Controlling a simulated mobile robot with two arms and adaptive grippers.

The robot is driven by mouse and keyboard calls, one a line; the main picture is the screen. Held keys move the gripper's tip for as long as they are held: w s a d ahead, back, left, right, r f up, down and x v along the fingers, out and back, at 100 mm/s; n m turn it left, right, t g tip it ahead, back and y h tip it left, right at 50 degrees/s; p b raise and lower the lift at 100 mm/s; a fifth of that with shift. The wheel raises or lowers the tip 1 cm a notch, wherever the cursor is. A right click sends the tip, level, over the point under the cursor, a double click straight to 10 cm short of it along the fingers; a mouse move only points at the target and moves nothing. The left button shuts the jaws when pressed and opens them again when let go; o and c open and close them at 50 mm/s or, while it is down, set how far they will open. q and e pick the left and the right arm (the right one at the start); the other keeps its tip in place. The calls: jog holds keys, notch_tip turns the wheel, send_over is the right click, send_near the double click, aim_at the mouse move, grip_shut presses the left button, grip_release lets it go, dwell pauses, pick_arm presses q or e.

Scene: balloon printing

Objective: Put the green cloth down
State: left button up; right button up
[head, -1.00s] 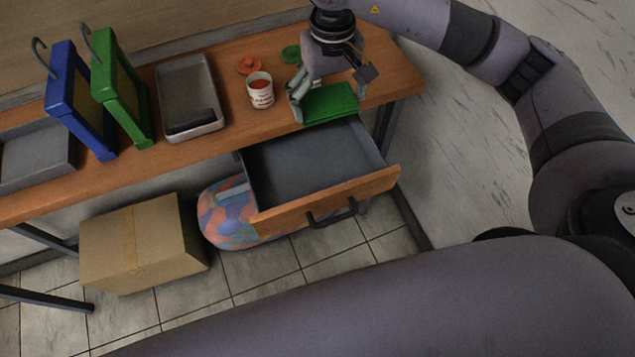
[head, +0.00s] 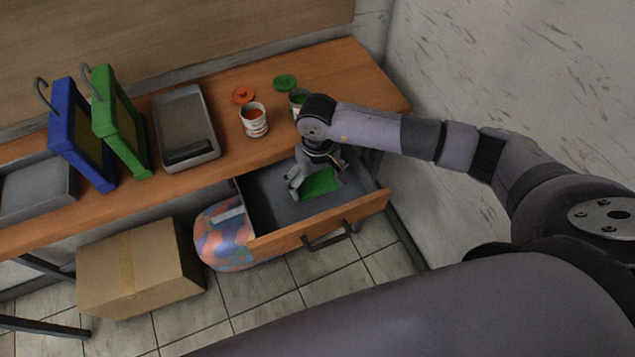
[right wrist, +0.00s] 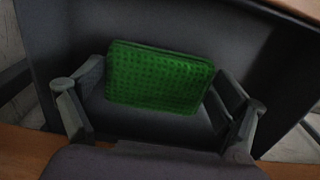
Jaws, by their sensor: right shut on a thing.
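The green cloth (head: 321,184) is folded flat inside or just above the open drawer (head: 268,205). My right gripper (head: 317,178) reaches down into the drawer opening, with its fingers on either side of the cloth. In the right wrist view, the green cloth (right wrist: 160,77) sits between the two fingers of my right gripper (right wrist: 158,105), which is shut on it. The grey drawer floor lies behind it. I cannot tell whether the cloth touches the floor. My left gripper is not in view.
On the table (head: 345,75) stand an open orange paint can (head: 255,122), a green one (head: 298,102), lids, a grey tray (head: 186,125), and green (head: 118,125) and blue (head: 80,140) frames. A cardboard box (head: 140,268) and a colourful bag (head: 222,238) are on the floor.

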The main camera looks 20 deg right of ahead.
notch_tip(320, 180, down, 2)
jog(key=shift+f, duration=0.25)
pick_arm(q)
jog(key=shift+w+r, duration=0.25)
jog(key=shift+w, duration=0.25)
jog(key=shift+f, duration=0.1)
pick_arm(e)
jog(key=shift+f, duration=0.1)
jog(key=shift+f, duration=0.1)
jog(key=o, duration=0.9)
jog(key=shift+c, duration=0.2)
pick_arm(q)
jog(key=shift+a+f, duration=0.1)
